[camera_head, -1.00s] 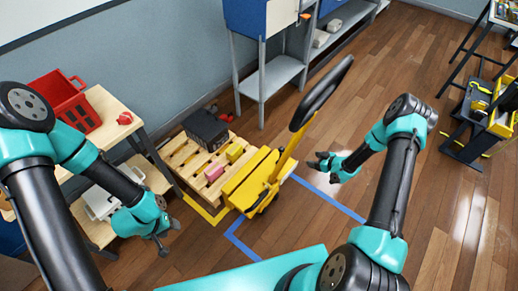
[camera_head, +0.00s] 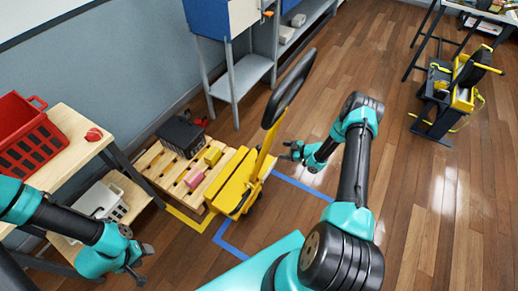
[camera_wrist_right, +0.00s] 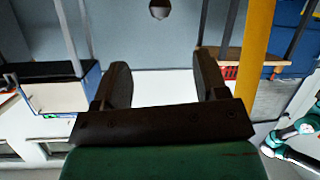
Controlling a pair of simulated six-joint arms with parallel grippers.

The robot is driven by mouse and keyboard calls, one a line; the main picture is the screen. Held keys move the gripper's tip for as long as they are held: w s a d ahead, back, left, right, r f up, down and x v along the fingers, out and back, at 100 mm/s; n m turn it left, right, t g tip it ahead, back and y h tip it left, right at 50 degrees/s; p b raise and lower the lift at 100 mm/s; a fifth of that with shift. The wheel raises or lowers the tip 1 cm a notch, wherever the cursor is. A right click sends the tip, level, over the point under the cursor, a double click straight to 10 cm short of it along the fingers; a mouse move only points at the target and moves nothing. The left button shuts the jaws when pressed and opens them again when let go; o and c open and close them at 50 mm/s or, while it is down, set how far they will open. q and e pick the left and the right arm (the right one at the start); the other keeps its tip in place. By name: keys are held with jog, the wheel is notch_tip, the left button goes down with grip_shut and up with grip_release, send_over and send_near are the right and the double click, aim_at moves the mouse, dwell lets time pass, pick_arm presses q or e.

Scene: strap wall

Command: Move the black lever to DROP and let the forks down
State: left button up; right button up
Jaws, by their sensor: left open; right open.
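A yellow pallet jack (camera_head: 235,190) stands at the middle, its tall yellow post leaning up to a black loop handle (camera_head: 290,88). The black lever is too small to make out, and I cannot read any DROP mark. The forks are hidden at the wooden pallet (camera_head: 153,165). My right gripper (camera_head: 290,152) is open and empty, just right of the post and below the loop, apart from it. The right wrist view shows its two open fingers (camera_wrist_right: 163,82), with the yellow post (camera_wrist_right: 258,60) to the right of them. My left gripper (camera_head: 140,265) is open and empty at lower left.
A wooden table (camera_head: 72,140) with a red crate (camera_head: 30,138) stands left. A grey shelf (camera_head: 240,80) is behind.

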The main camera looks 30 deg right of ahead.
aim_at(259, 148)
jog(key=x, duration=1.5)
jog(key=shift+w+a+f, duration=0.1)
jog(key=shift+w+a, duration=0.05)
jog(key=shift+w, duration=0.05)
grip_shut()
